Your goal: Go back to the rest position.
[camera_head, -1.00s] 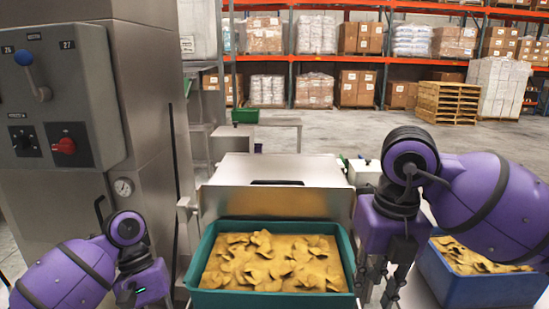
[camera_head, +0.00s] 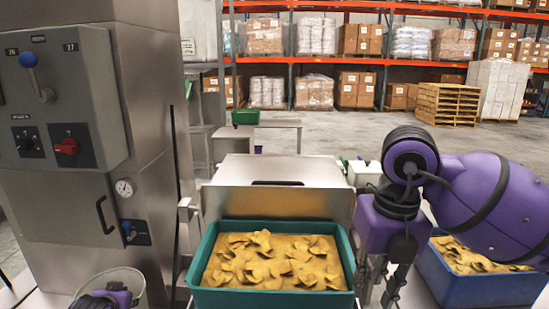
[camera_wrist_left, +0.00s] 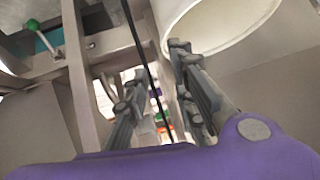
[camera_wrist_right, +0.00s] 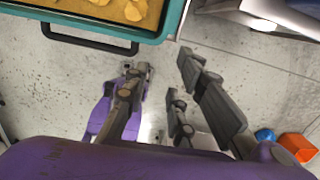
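My right gripper (camera_head: 378,285) hangs with its fingers pointing down, between the green tub and the blue tub. In the right wrist view (camera_wrist_right: 162,75) its fingers are spread and empty above the grey floor. Only a small purple and black part of my left arm shows at the bottom left of the head view; its fingers are hidden there. In the left wrist view my left gripper (camera_wrist_left: 155,78) has its fingers apart with nothing between them. A white round container (camera_wrist_left: 178,32) is close to the right finger in that view.
The green tub (camera_head: 205,262) of yellow pieces stands in front of a steel lid (camera_head: 280,170). The blue tub (camera_head: 480,292) holds similar pieces. A steel cabinet with a control box (camera_head: 85,120) stands left. A white bucket rim (camera_head: 139,275) shows low left. Open floor lies behind.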

